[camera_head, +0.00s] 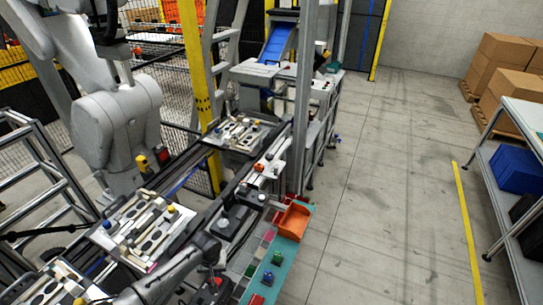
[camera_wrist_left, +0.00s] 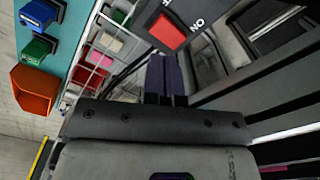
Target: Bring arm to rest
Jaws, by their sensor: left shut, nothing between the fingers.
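My left arm (camera_head: 165,285) comes in from the bottom left in the head view and reaches over the near end of the conveyor line. My left gripper (camera_head: 216,262) is small and dark there, and its fingertips are hard to make out. In the left wrist view the two dark fingers of the left gripper (camera_wrist_left: 165,78) stand together, shut and with nothing between them. Past the fingers in that view is a dark panel with a red button (camera_wrist_left: 167,30) and the word ON. I cannot tell whether the fingers touch it. My right gripper is in neither view.
Trays with parts (camera_head: 140,228) lie along the conveyor. A grey post (camera_head: 303,100) rises behind. The floor (camera_head: 390,200) right is clear.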

